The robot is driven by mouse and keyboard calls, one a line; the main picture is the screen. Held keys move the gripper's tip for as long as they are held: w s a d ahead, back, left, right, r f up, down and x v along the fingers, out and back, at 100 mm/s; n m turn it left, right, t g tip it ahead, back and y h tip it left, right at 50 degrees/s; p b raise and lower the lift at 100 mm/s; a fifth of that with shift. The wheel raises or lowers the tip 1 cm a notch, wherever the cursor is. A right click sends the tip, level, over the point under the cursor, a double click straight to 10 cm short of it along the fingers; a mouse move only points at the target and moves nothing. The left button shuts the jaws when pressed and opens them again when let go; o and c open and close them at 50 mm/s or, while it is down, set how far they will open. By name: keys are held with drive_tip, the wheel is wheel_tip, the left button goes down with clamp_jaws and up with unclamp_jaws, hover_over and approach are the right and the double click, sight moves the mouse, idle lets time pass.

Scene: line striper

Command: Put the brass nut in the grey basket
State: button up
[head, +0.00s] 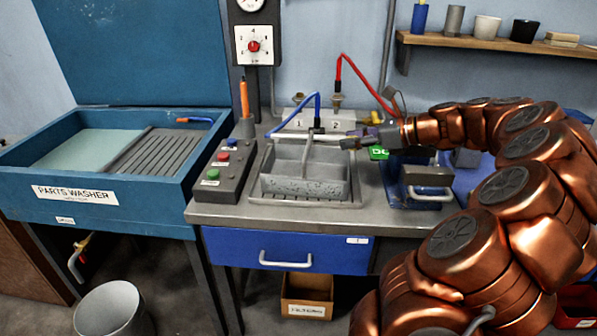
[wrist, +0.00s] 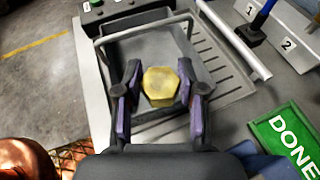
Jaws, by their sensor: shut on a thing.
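The brass nut (wrist: 160,84) is a yellow hexagonal piece between my two fingers in the wrist view. My gripper (wrist: 160,95) is shut on it; the purple-padded fingers stand about a nut's width apart. In the head view my gripper (head: 346,142) reaches in from the right, at the upper right of the grey basket, and the nut cannot be made out there. The grey basket (head: 300,187) stands on the ribbed drain area of the bench. In the wrist view the basket (wrist: 124,32) lies beyond and below the nut, its near part hidden by my gripper.
A button box (head: 222,165) stands left of the basket. Blue and red hoses (head: 341,66) rise behind it. A green DONE sign (wrist: 286,138) lies close to my gripper. A blue fixture with a metal handle (head: 428,190) stands to the right. The parts washer (head: 80,195) is at far left.

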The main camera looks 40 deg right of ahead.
drive_tip(key=x, duration=0.8)
drive_tip(key=f+x, duration=0.1)
drive_tip(key=x, duration=0.3)
drive_tip(key=shift+s+d, duration=0.15)
drive_tip(key=x, duration=0.3)
drive_tip(key=shift+f+p, duration=0.3)
drive_tip(key=shift+f, duration=0.25)
drive_tip(key=shift+f, duration=0.65)
drive_tip(key=o, duration=0.9)
